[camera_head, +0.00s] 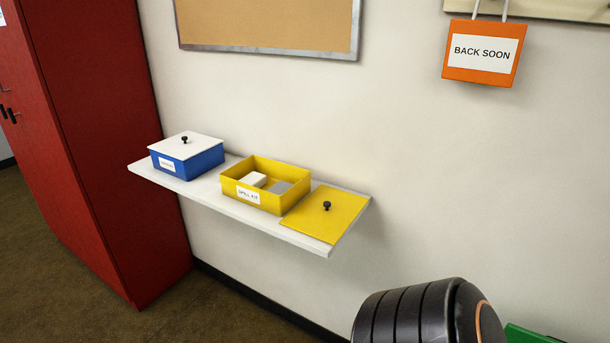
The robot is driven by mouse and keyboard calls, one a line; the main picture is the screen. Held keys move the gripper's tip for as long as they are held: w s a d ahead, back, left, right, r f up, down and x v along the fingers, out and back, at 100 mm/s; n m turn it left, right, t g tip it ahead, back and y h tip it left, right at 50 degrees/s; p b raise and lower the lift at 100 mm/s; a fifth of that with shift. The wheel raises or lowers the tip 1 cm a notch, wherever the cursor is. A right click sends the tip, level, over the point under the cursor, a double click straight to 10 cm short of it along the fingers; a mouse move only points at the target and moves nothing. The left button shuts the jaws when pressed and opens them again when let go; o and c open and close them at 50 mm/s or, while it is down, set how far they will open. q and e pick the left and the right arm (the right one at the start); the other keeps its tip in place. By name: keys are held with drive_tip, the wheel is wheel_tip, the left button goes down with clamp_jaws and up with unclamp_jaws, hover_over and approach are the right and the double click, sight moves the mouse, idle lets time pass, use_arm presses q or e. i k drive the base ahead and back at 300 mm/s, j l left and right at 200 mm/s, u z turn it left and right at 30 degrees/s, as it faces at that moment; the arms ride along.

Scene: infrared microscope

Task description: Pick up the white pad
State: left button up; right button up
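A small white pad (253,180) lies inside an open yellow box (264,203) labelled "SPILL KIT", toward its left side. A flat grey piece (279,187) is beside it on the right in the same box. The box stands in the middle of a white wall shelf (232,204). Its front wall hides the lower part of the inside. A black ribbed part of my arm shows at the bottom right, well apart from the shelf. Neither of my grippers shows.
A yellow lid (322,218) with a black knob lies on the shelf's right end. A blue box (188,164) with a white lid (186,147) stands on the left end. A red cabinet (110,130) is left of the shelf. An orange "BACK SOON" sign (481,76) hangs upper right.

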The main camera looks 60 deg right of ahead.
sight(255, 179)
drive_tip(key=z, duration=1.8)
drive_tip(key=i+j+z, duration=0.1)
drive_tip(key=z, duration=0.35)
drive_tip(key=i+j+z, duration=0.1)
drive_tip(key=j+z, duration=0.7)
drive_tip(key=j, duration=0.5)
drive_tip(key=j+z, duration=0.2)
drive_tip(key=j, duration=1.7)
drive_tip(key=i, duration=0.05)
